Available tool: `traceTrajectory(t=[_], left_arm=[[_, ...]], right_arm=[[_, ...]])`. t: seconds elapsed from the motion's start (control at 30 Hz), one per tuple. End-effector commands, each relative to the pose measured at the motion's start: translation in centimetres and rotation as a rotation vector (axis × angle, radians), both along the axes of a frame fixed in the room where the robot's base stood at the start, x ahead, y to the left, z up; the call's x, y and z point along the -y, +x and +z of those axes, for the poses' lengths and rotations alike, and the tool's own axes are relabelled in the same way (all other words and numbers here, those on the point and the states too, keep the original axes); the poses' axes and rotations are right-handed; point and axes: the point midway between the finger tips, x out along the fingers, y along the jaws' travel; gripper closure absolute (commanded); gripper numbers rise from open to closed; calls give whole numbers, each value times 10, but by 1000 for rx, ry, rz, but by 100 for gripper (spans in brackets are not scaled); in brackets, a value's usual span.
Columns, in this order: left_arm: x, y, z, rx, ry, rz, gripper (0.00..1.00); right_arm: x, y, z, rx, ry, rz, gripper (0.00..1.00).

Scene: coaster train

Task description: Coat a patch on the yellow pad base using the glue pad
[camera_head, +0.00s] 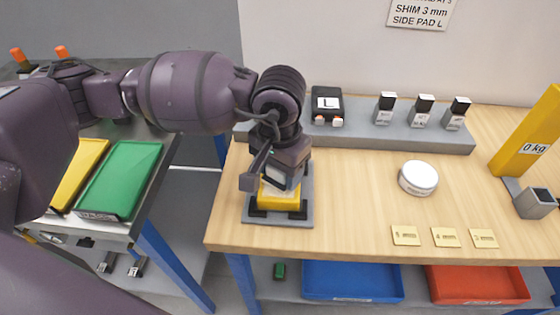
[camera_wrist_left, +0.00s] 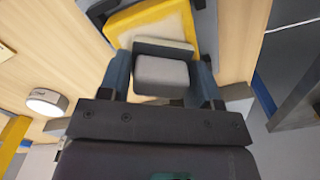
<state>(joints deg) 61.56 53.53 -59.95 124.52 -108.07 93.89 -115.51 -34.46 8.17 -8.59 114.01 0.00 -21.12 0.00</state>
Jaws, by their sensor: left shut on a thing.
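The yellow pad base (camera_head: 279,198) sits in a dark holder on a grey plate (camera_head: 255,219) at the left end of the wooden table. In the left wrist view the yellow pad base (camera_wrist_left: 208,28) has a pale area on its face. My left gripper (camera_wrist_left: 160,78) is shut on a grey block, which looks like the glue pad (camera_wrist_left: 162,76). In the head view my left gripper (camera_head: 275,181) is right over the base and hides part of it. I cannot tell whether the pad touches the base. My right gripper is not in view.
A round white container (camera_head: 418,178), small tan plates (camera_head: 445,237) and a yellow 0 kg stand (camera_head: 530,138) are to the right. Yellow and green trays (camera_head: 122,178) lie left.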

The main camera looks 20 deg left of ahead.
Motion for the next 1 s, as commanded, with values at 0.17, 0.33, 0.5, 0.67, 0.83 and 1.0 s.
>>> traceTrajectory(t=[0.17,0.33,0.5,0.67,0.83,1.0], left_arm=[[4,-14,0,-1,-1,-3,61],[7,-25,-1,-1,-1,-3,61],[9,-32,-2,-1,0,-1,61],[9,-33,-2,-1,0,-1,61],[9,-33,-1,-1,-1,-1,61],[9,-32,12,3,-1,-1,61]], right_arm=[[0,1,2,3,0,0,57],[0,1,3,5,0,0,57],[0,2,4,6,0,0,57],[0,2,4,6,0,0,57],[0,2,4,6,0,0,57],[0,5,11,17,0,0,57]])
